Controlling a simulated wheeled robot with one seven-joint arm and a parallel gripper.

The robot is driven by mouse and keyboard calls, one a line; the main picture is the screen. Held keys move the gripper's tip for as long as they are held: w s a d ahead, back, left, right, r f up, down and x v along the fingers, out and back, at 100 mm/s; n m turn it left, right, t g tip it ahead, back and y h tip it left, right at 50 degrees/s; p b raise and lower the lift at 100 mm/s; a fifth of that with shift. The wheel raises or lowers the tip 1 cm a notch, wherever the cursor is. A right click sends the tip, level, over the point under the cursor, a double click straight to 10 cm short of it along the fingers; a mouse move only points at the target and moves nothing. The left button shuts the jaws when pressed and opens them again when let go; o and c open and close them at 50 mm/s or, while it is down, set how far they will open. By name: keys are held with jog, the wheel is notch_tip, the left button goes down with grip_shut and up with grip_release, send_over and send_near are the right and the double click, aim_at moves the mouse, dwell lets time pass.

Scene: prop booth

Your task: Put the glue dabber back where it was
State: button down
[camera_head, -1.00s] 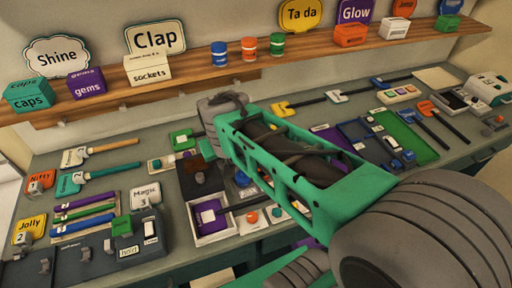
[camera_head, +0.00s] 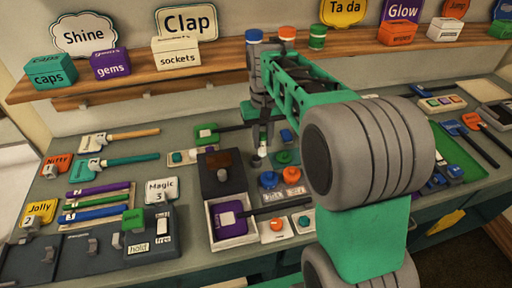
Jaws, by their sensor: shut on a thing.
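My gripper (camera_head: 262,132) points down over the middle of the bench, behind the knobs and right of a dark box. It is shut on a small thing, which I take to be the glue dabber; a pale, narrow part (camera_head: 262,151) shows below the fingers. The fingers hide most of it, and I cannot tell whether its lower end touches the bench. The dark box (camera_head: 222,180) with a brown patch on top stands just left of the gripper. I cannot tell which spot is the dabber's own place.
A white tray (camera_head: 213,238) with a purple block lies in front of the dark box. A green-headed tool (camera_head: 207,133) with a dark handle lies behind. The shelf (camera_head: 150,86) runs above the bench.

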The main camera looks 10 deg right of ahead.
jog(key=shift+w+a+f+p, duration=0.2)
jog(key=shift+w+f, duration=0.35)
jog(key=shift+f, duration=0.7)
jog(key=shift+w+a+f+p, duration=0.15)
jog(key=shift+w+f+p, duration=0.3)
jog(key=shift+f, duration=0.75)
jog(key=shift+w+a+f+p, duration=0.15)
jog(key=shift+w+f, duration=0.5)
jog(key=shift+f, duration=0.6)
jog(key=shift+f, duration=0.1)
jog(key=c, duration=1.2)
grip_release()
notch_tip(320, 180, up, 11)
jog(key=b, duration=0.2)
jog(key=s+f+t, duration=0.1)
jog(key=s+f, duration=0.1)
jog(key=s, duration=0.8)
jog(key=s+f+t, duration=0.2)
jog(key=s, duration=0.8)
jog(key=shift+a+f+t, duration=0.15)
jog(key=shift+f+t, duration=0.15)
